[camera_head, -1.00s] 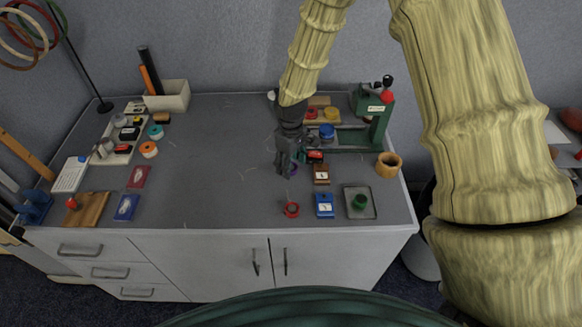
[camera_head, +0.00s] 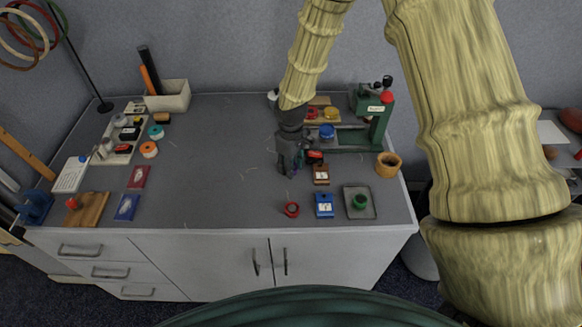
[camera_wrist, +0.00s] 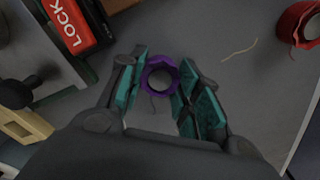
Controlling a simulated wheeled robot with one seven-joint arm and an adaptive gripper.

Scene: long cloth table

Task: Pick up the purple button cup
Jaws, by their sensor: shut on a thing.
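The purple button cup (camera_wrist: 160,72) is a small ring-shaped cup between the teal-padded fingertips of my gripper (camera_wrist: 159,84) in the wrist view. The fingers press on it from both sides. I look down into its open top and see a grey inside. In the head view my gripper (camera_head: 287,168) points down at the table, left of the brown block, and it mostly hides the cup. I cannot tell whether the cup touches the table.
The table's middle is clear.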

